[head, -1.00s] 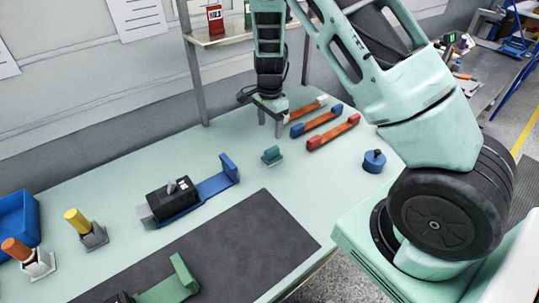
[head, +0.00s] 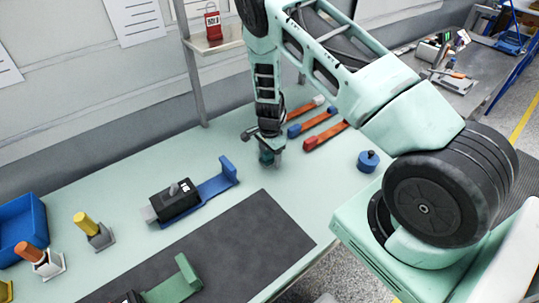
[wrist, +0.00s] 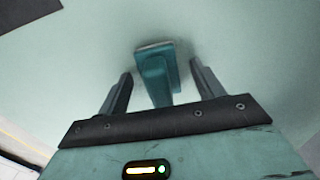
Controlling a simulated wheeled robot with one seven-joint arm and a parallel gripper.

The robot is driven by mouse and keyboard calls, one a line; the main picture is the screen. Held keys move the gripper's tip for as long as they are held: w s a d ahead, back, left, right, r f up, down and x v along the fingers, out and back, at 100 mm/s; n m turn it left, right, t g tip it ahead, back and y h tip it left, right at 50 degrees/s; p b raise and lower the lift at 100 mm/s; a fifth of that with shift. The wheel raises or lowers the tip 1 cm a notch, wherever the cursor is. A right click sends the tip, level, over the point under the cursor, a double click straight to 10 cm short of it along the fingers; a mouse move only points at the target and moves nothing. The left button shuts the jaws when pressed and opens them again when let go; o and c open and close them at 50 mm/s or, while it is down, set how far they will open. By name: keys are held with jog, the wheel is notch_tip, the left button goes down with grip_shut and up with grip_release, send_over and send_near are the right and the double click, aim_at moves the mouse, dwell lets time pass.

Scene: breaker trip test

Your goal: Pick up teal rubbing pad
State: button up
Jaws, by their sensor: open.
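The teal rubbing pad (wrist: 155,78) stands on the pale green bench top, with its upright grip between the two open fingers of my gripper (wrist: 160,88) in the wrist view. A gap shows on each side of the grip, wider on the right finger's side. In the head view my gripper (head: 270,158) is low over the bench, right at the pad (head: 266,157), which is mostly hidden behind the fingers.
A black device on a blue holder (head: 217,180) lies to the left. Several bars with orange middles (head: 325,136) lie behind to the right, and a blue round knob (head: 368,161) stands farther right. A dark mat (head: 225,250) covers the front.

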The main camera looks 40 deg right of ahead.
jog(key=c, duration=1.2)
jog(key=shift+r, duration=0.1)
notch_tip(320, 180, up, 10)
jog(key=b, duration=0.3)
